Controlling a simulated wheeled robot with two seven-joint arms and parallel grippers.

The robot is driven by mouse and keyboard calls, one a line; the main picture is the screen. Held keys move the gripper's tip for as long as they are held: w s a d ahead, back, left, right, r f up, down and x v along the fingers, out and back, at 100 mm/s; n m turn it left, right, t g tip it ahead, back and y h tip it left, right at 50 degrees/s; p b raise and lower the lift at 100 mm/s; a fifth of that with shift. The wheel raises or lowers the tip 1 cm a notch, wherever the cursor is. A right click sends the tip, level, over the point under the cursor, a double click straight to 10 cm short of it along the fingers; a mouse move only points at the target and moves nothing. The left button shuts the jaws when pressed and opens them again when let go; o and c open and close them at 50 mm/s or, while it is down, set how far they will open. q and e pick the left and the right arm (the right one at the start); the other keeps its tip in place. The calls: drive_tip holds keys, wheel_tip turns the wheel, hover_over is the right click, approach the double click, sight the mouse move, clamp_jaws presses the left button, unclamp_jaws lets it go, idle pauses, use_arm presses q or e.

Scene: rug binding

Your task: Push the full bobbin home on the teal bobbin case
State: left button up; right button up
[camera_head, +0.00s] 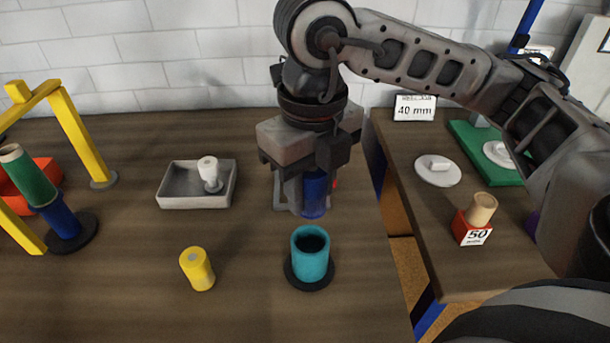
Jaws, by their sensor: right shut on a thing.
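The teal bobbin case (311,263) stands upright on a black round base at the front middle. Its top is open, its inside looks dark, and no bobbin sits in it. My right gripper (303,198) points down, behind and above the case, apart from it. It is shut on a blue cylinder (314,196), which looks like the bobbin; the fingers hide part of it. I cannot tell whether the cylinder's lower end touches the table. My left gripper is not in view.
A yellow cylinder (197,269) stands left of the case. A grey tray (194,203) holds a white spool (210,174). At the left are a yellow frame (75,135), a red bin (45,172) and a tilted green cylinder (27,176) on a blue one (62,221). A gap separates the right table.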

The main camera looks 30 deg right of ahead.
sight(310, 210)
drive_tip(key=shift+f+b, duration=0.15)
drive_tip(key=shift+b, duration=0.15)
drive_tip(key=shift+f+b, duration=0.6)
wheel_tip(310, 210, down, 3)
drive_tip(key=b, duration=0.3)
drive_tip(key=shift+f, duration=0.1)
drive_tip(key=shift+f+b, duration=0.55)
drive_tip(key=shift+b, duration=0.1)
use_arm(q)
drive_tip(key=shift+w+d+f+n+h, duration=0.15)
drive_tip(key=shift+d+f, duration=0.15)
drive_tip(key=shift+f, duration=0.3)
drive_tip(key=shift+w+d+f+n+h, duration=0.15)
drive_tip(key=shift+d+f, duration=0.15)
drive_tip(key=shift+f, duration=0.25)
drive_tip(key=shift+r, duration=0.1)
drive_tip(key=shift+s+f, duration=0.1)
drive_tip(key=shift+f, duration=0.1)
use_arm(e)
drive_tip(key=shift+f, duration=0.1)
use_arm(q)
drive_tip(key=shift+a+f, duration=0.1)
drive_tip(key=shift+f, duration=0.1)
